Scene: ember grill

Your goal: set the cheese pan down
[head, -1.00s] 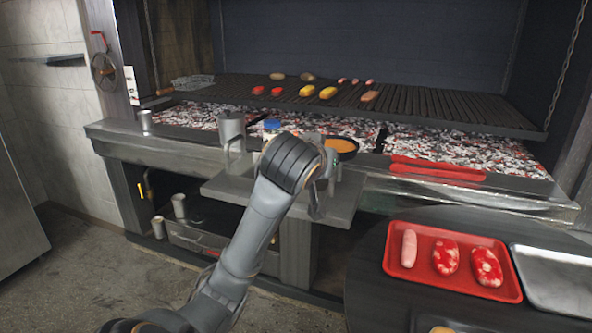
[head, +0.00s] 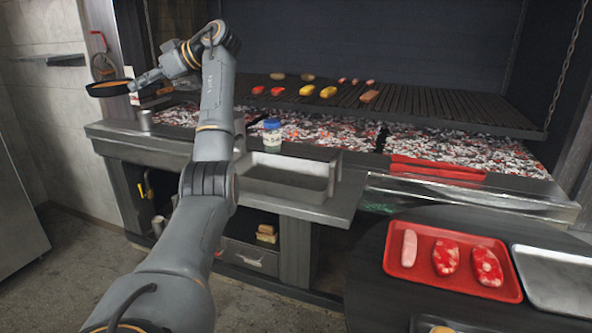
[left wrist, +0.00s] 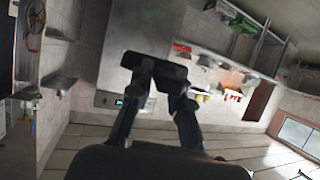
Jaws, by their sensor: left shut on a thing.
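In the left wrist view my left gripper's fingers (left wrist: 157,85) close around a dark piece that looks like the handle; the pan's bowl cannot be made out there. My right gripper is not in view.
The grill grate (head: 440,103) carries several foods above glowing coals. A metal basin (head: 285,178) and a blue-lidded jar (head: 272,136) are at the front ledge. A small metal cup (head: 145,120) stands at the ledge's left end. A red tray (head: 402,273) with meats lies right.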

